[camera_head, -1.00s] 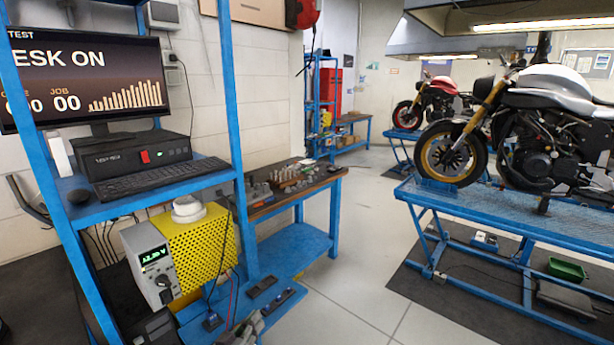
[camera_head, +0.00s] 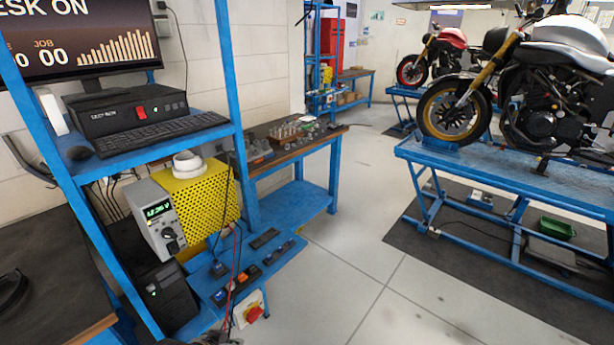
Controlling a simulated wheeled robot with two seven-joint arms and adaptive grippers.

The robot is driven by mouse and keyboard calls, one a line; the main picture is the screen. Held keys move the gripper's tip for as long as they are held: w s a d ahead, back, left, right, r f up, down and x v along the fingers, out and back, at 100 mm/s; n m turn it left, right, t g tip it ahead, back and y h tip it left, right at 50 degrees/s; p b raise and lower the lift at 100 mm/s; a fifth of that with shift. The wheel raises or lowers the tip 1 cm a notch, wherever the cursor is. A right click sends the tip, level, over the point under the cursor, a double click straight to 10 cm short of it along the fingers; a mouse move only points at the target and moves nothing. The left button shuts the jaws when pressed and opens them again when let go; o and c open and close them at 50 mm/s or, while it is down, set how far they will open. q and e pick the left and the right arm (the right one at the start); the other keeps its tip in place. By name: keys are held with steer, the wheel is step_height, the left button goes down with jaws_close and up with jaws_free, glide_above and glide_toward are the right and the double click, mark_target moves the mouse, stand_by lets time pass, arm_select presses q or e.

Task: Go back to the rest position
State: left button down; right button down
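Neither of my grippers can be made out in the head view. A small dark sliver at the bottom edge, below the power strips, is too cut off to identify. The blue desk frame (camera_head: 190,137) stands at the left. It holds a black box with a red switch (camera_head: 130,108), a keyboard (camera_head: 160,133) and a monitor (camera_head: 80,38). Below is a yellow perforated power supply (camera_head: 205,205) with a lit green display and a white roll (camera_head: 187,165) on top.
Switch strips (camera_head: 240,285) and a red knob (camera_head: 253,313) sit low beside the desk. A workbench (camera_head: 300,145) with small parts stands behind. A motorcycle (camera_head: 535,105) rests on a blue lift table (camera_head: 500,175) at the right. The grey floor (camera_head: 350,275) between is clear.

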arm_select(q)
steer(key=s+a+g+y, duration=0.2)
steer(key=s+a, duration=0.2)
steer(key=s, duration=0.2)
steer(key=s+f+g, duration=0.2)
steer(key=s+f, duration=0.1)
steer(key=f, duration=3)
steer(key=s+a+f, duration=0.2)
steer(key=s+f, duration=0.8)
steer(key=s, duration=0.1)
steer(key=s+a+f, duration=0.2)
steer(key=s+f, duration=0.7)
steer(key=s, duration=0.2)
steer(key=shift+s+f+g+y, duration=0.15)
steer(key=shift+f+g+y, duration=0.15)
steer(key=shift+f+g, duration=0.1)
steer(key=shift+a, duration=0.1)
